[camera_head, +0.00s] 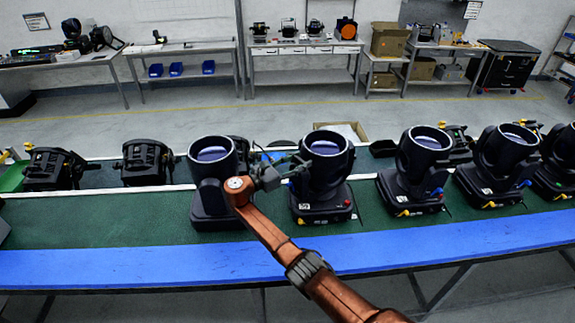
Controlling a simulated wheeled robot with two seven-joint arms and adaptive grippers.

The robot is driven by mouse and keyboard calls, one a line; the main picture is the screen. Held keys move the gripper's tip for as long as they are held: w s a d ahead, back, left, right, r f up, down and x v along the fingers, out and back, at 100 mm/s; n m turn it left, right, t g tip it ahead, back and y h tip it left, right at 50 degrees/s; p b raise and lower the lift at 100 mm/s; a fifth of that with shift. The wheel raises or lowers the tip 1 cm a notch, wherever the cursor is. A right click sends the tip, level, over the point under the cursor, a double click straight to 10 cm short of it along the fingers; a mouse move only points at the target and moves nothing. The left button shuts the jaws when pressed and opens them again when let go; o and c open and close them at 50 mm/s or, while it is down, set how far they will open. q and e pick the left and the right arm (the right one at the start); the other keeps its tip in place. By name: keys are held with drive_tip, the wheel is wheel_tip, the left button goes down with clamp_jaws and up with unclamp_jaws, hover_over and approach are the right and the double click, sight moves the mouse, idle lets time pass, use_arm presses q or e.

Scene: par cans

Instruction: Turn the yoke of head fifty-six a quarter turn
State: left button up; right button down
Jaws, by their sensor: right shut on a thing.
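Several black moving heads stand in a row on the green bench top, lenses up. My right gripper (284,173) reaches in between two of them, the left head (212,163) and the middle head (326,160). Its fingers point right and are shut on the yoke of the middle head, at its left side. The fingertips are small and dark against the black yoke, so the exact contact is hard to see. The middle head stands upright on its base (322,205). The number labels are too small to read. My left gripper is out of view.
More heads (417,165) (497,160) stand to the right. Black fixtures (147,162) (54,168) lie at the left behind a white strip. A blue front edge (130,265) borders the bench (110,220), whose left front is clear. A cardboard box (342,128) is behind.

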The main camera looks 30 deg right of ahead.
drive_tip(key=shift+w+d+r, duration=0.1)
drive_tip(key=shift+w+r, duration=0.05)
drive_tip(key=shift+r, duration=0.05)
drive_tip(key=c, duration=1.6)
unclamp_jaws()
drive_tip(key=o, duration=0.5)
drive_tip(key=shift+w+d+f, duration=0.1)
drive_tip(key=shift+f, duration=0.1)
drive_tip(key=shift+c, duration=0.2)
drive_tip(key=s+a, duration=0.2)
drive_tip(key=a, duration=1)
drive_tip(key=shift+c, duration=0.2)
